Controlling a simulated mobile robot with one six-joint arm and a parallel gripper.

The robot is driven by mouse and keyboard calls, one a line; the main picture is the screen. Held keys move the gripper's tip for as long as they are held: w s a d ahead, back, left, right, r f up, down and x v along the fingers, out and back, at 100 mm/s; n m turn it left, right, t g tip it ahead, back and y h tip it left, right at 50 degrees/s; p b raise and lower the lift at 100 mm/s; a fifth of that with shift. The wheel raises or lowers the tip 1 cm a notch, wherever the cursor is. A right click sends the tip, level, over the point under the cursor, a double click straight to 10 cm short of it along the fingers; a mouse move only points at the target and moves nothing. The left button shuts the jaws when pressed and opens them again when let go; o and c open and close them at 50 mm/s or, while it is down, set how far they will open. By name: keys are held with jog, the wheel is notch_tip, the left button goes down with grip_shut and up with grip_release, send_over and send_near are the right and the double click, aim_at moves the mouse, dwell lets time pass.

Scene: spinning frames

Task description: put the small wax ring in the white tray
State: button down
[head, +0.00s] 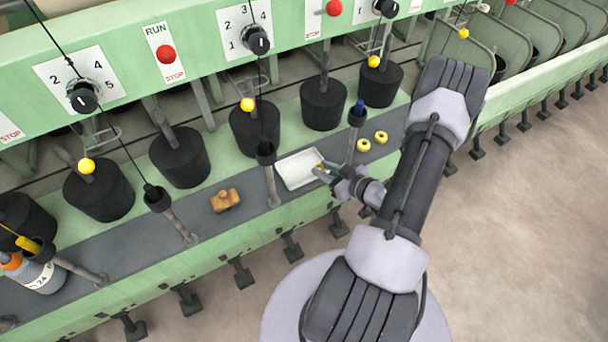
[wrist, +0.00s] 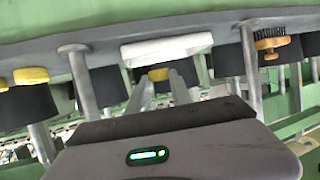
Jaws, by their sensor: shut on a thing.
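The white tray (head: 292,180) lies on the grey ledge of the frame. My gripper (head: 322,172) is at its right edge in the head view, shut on a small yellow wax ring (head: 319,166). The ring appears over the right part of the tray; I cannot tell whether it touches it. In the wrist view the ring (wrist: 158,74) sits between the fingertips, close to the white tray (wrist: 170,48). Two more yellow rings, (head: 363,145) and (head: 381,137), lie on the ledge right of the tray.
A wooden-backed brush (head: 226,200) lies on the ledge left of the tray. Upright grey posts, one (head: 271,185) just left of the tray and one (head: 354,130) behind my gripper, stand close by. Black cylinders (head: 323,104) line the back. A bottle (head: 35,273) lies far left.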

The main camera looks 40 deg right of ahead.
jog(key=b, duration=0.2)
send_over(307, 173)
jog(key=shift+f, duration=0.5)
notch_tip(307, 173, down, 4)
jog(key=shift+r+b, duration=0.2)
jog(key=shift+b, duration=0.85)
jog(key=shift+r, duration=0.25)
jog(key=shift+f, duration=0.15)
jog(key=c, duration=1.2)
grip_release()
jog(key=shift+o, duration=0.2)
